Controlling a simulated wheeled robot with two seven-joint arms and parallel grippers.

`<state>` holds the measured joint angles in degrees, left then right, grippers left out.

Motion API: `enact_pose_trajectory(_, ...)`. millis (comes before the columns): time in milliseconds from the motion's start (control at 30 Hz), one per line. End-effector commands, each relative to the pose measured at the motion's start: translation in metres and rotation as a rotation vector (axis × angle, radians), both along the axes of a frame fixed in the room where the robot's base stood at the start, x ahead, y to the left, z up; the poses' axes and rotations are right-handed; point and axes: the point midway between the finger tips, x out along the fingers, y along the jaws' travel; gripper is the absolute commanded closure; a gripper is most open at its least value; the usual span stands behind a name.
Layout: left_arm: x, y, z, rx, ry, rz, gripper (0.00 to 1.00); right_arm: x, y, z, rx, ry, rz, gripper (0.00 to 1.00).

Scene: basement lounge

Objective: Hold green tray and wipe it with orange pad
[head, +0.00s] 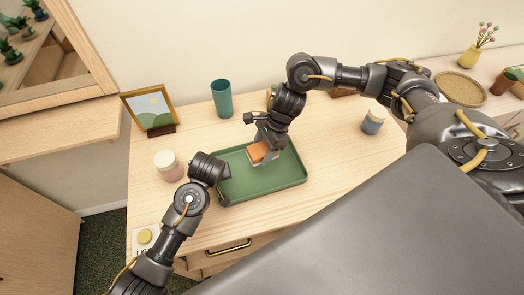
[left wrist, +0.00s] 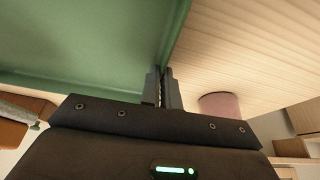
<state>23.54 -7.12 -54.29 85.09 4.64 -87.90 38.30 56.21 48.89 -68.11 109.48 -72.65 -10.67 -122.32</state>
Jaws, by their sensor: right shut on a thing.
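The green tray (head: 290,178) lies on the wooden cabinet top, and its green surface fills the upper left of the left wrist view (left wrist: 80,45). My left gripper (head: 224,192) is at the tray's left edge. In the left wrist view its two fingers (left wrist: 163,88) are close together with the tray's rim between them. My right gripper (head: 262,140) points down over the tray and is shut on the orange pad (head: 258,152). The pad is over the tray's upper middle; I cannot tell whether its pale underside touches the tray.
A pink jar (head: 168,165) stands left of the tray, near my left arm. A teal cup (head: 221,98) and a framed picture (head: 150,108) stand behind. A yellow round thing (head: 145,236) lies at the front left.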

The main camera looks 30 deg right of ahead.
Motion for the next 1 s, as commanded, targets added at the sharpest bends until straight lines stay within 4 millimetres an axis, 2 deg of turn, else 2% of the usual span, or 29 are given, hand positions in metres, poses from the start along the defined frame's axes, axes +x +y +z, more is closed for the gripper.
enact_pose_trajectory(467,0.0000,0.0001,0.0000,0.000,0.000,0.000,1.00,-0.0001,-0.0001,0.0013,0.000,0.000,0.000,0.69)
enact_pose_trajectory(600,0.0000,0.0001,0.0000,0.000,0.000,0.000,0.81,-0.0001,-0.0001,0.0013,0.000,0.000,0.000,0.69)
enact_pose_trajectory(700,0.0000,0.0001,0.0000,0.000,0.000,0.000,0.71,-0.0001,0.0000,0.0012,0.000,0.000,0.000,0.69)
enact_pose_trajectory(1000,-0.0009,0.0001,0.0030,0.000,-0.001,0.000,0.71,-0.0001,0.0001,0.0012,0.000,0.001,0.000,0.69)
